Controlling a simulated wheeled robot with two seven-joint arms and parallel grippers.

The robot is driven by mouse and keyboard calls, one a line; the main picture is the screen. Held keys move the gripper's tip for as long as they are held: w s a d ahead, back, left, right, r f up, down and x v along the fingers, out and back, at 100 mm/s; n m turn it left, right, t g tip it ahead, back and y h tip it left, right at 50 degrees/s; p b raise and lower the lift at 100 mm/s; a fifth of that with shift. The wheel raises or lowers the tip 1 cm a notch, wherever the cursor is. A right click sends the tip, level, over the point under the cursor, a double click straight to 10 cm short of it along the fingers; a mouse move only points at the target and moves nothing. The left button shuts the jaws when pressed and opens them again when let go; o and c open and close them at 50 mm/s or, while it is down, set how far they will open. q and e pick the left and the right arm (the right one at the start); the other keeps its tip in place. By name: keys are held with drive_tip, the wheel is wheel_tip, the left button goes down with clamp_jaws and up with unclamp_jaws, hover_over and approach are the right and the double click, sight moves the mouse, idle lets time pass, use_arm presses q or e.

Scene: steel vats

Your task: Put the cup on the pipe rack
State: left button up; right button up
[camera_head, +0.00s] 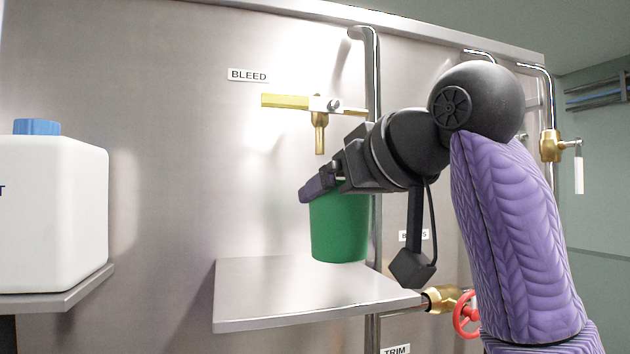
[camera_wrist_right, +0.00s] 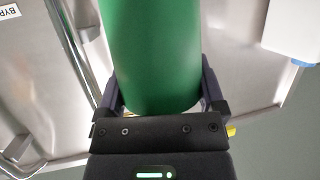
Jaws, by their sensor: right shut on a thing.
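A green cup (camera_head: 339,225) is below and slightly right of the brass bleed tap (camera_head: 319,130), over the steel shelf (camera_head: 300,292). I cannot tell whether its base touches the shelf. My right gripper (camera_head: 322,187) is shut on the cup near its top and hides part of the rim. In the right wrist view the cup (camera_wrist_right: 152,55) fills the space between the two fingers (camera_wrist_right: 160,92). A rack with blue pipes (camera_head: 597,92) is on the far wall at the right; I cannot tell whether it is the pipe rack. My left gripper is not in view.
A white jug (camera_head: 50,210) with a blue cap stands on a side shelf (camera_head: 60,298) at the left. A vertical pipe (camera_head: 374,80) runs behind my right gripper. A red valve wheel (camera_head: 466,314) is right of the steel shelf. The shelf's front is clear.

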sight(360, 199)
drive_tip(key=w+a+f+p, duration=0.1)
drive_tip(key=w, duration=0.1)
drive_tip(key=w+a+f+p, duration=0.1)
drive_tip(key=f, duration=0.1)
drive_tip(key=shift+w+a+f, duration=0.1)
drive_tip(key=shift+w+f, duration=0.05)
drive_tip(key=shift+w, duration=0.25)
drive_tip(key=shift+w+f, duration=0.1)
drive_tip(key=shift+f, duration=0.2)
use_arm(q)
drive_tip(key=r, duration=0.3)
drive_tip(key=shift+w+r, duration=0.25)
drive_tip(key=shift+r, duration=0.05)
use_arm(e)
drive_tip(key=o, duration=1)
drive_tip(key=shift+c, duration=0.2)
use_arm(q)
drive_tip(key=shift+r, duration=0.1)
use_arm(e)
drive_tip(key=b+v, duration=0.5)
drive_tip(key=v, duration=0.6)
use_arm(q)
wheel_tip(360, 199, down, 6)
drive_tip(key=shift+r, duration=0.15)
use_arm(e)
drive_tip(key=shift+s+d+r, duration=0.25)
drive_tip(key=shift+s+r, duration=0.15)
drive_tip(key=shift+s, duration=0.1)
